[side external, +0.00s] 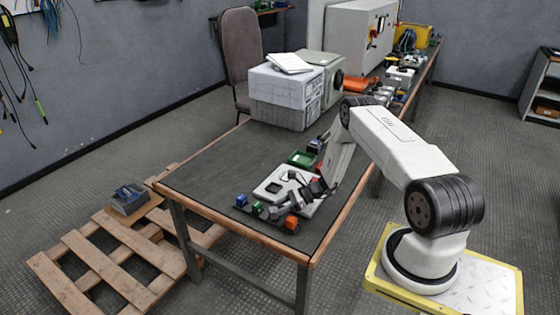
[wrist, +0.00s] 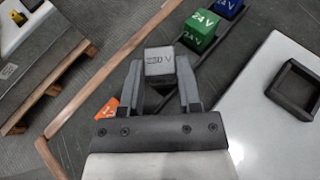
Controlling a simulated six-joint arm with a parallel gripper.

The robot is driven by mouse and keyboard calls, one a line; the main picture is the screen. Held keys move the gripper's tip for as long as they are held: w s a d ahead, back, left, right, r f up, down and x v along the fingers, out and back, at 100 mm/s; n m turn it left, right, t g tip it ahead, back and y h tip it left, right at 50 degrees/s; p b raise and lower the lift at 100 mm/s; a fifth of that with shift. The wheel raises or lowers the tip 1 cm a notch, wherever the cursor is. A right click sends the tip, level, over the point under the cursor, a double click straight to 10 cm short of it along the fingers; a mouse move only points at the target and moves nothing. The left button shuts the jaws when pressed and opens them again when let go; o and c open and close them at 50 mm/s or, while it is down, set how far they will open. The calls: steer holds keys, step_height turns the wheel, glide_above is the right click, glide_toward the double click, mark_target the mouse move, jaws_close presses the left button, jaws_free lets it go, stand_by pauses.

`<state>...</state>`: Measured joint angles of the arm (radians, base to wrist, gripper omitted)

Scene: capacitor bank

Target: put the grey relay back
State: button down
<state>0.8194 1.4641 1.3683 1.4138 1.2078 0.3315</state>
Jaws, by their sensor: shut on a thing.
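The grey relay (wrist: 160,62), a cube marked "230 V", is between the fingers of my gripper (wrist: 161,82) in the wrist view. My gripper is shut on it. In the side view my gripper (side external: 275,212) is low at the near end of the bench, by the row of relays. A dark rail (wrist: 183,68) carries the green relay (wrist: 199,30) and the blue relay (wrist: 228,6), both marked "24 V". The orange relay (wrist: 107,108) is partly hidden behind my gripper. The grey relay is in line with this row; I cannot tell whether it touches the rail.
A white panel (wrist: 262,115) with a black square frame (wrist: 292,88) lies right of the rail. A wooden pallet (side external: 110,255) is on the floor at left.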

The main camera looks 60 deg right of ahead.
steer(key=shift+c, duration=1.5)
jaws_free()
steer(key=shift+r, duration=0.15)
steer(key=shift+s+d+r, duration=0.1)
steer(key=shift+s+d, duration=0.05)
steer(key=v, duration=1.1)
steer(key=shift+s+d+r, duration=0.15)
steer(key=shift+s+d, duration=0.05)
steer(key=shift+a, duration=0.1)
